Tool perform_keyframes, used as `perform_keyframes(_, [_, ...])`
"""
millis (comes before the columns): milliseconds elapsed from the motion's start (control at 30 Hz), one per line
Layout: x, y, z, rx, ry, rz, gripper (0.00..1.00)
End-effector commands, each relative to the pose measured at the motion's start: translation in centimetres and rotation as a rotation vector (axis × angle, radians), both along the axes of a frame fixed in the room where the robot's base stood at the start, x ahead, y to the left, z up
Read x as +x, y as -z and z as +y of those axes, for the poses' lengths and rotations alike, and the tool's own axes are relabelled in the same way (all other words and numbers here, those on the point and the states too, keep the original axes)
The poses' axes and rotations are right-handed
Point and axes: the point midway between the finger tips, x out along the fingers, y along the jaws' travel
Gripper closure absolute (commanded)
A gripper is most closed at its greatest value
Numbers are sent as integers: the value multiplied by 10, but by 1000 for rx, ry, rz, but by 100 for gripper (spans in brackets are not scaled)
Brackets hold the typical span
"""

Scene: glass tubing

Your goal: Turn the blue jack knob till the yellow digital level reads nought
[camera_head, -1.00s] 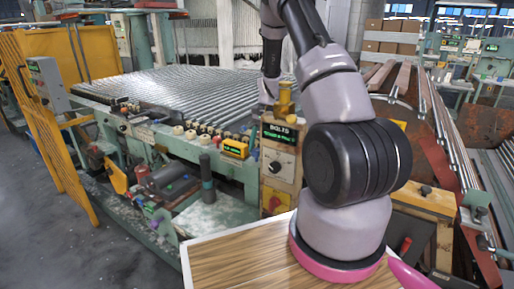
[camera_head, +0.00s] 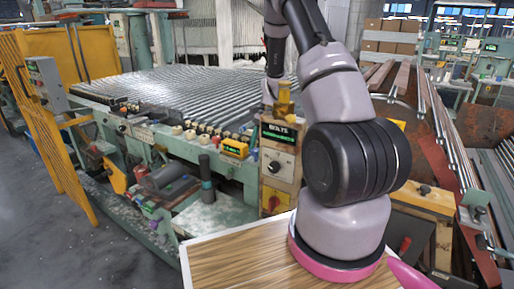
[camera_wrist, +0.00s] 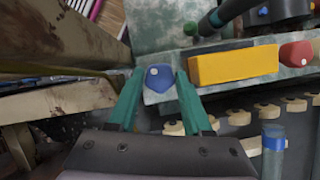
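The blue jack knob (camera_wrist: 159,77) lies between the two green fingertips of my gripper (camera_wrist: 159,88) in the wrist view. The fingers stand apart on either side of it, with thin gaps showing; contact is hard to judge. The yellow digital level (camera_wrist: 233,66) sits just right of the knob, seen from above, its display hidden. In the head view the yellow digital level (camera_head: 234,148) shows a small green display on its front, too small to read. The blue knob and my fingertips cannot be made out in the head view.
A red knob (camera_wrist: 297,53) is right of the level, and a blue-topped post (camera_wrist: 273,138) stands at the lower right in the wrist view. A control box (camera_head: 280,160) with a dial stands close right of the level. The roller bed (camera_head: 200,95) stretches behind.

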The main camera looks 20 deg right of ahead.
Motion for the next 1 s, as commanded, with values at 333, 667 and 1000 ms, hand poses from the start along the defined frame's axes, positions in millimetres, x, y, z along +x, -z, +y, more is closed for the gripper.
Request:
perform_keyframes(333, [0,0,0,0,-1,0,21])
perform_keyframes(667, [6,-36,-14,0,1,-5,21])
perform_keyframes(1000, [14,-90,-35,0,0,-2,21])
